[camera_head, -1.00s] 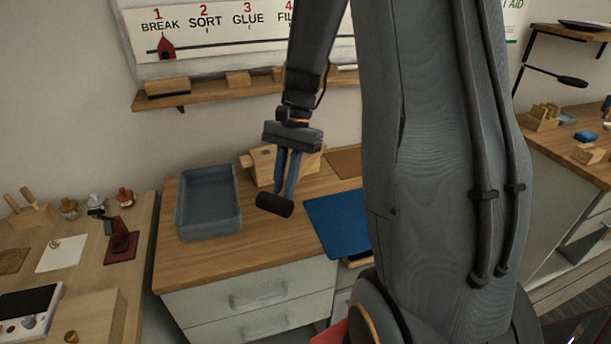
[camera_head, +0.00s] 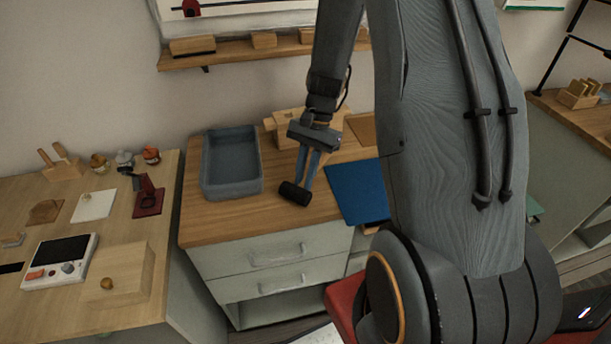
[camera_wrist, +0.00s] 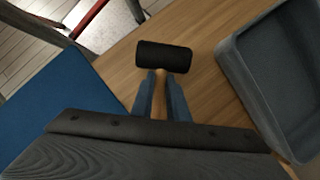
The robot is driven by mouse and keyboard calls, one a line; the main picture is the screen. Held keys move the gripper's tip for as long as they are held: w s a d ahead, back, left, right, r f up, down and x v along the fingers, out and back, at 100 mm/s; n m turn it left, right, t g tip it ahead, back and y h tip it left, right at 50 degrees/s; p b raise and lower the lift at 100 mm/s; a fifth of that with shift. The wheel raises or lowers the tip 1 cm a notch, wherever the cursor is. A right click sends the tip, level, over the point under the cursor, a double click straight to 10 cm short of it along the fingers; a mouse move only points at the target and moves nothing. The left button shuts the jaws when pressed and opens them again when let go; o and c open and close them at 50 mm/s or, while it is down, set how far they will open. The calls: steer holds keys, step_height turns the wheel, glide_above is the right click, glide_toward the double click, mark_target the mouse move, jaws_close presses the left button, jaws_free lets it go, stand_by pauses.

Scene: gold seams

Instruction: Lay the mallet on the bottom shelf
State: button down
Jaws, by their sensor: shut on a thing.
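The mallet (camera_head: 295,193) has a dark cylindrical head, seen just below my gripper's fingers; it also shows in the wrist view (camera_wrist: 164,56). My gripper (camera_head: 305,172) points down over the wooden cabinet top and is shut on the mallet, with the fingers (camera_wrist: 161,88) around its handle, which is mostly hidden. Whether the head touches the cabinet top is hard to tell. The cabinet (camera_head: 285,242) has two pale drawers and an open shelf space (camera_head: 268,309) beneath them, partly in shadow.
A grey-blue tray (camera_head: 231,187) stands left of my gripper, and a blue mat (camera_head: 357,190) lies to its right. Wooden blocks (camera_head: 285,122) are behind it. A workbench (camera_head: 165,225) with tools is at left. A red object (camera_head: 343,308) is near the cabinet's lower right.

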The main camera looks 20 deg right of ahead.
steer(key=shift+f, duration=0.1)
steer(key=c, duration=1.7)
jaws_free()
